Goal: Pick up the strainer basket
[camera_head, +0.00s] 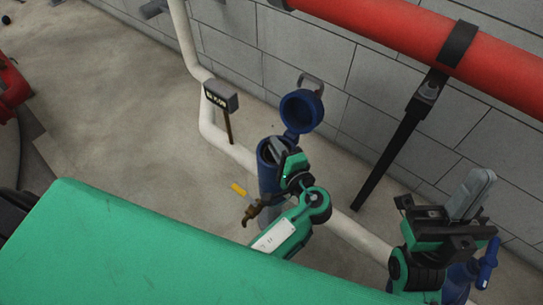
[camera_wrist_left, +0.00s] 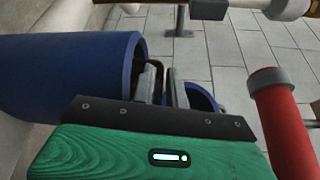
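The blue strainer housing (camera_head: 268,172) stands upright by the wall, with its round blue lid (camera_head: 302,110) swung open. My left gripper (camera_head: 279,150) is at the housing's mouth. In the left wrist view the housing (camera_wrist_left: 70,75) lies to the left of the gripper (camera_wrist_left: 163,84). The two grey fingers are apart there, with a thin dark bent bar (camera_wrist_left: 156,70) between them, possibly a basket handle. I see no contact on both sides. The basket body is hidden. My right gripper (camera_head: 472,195) is at the far right, its grey fingers near each other.
A red pipe (camera_head: 400,35) with a black support (camera_head: 395,145) is at the right.

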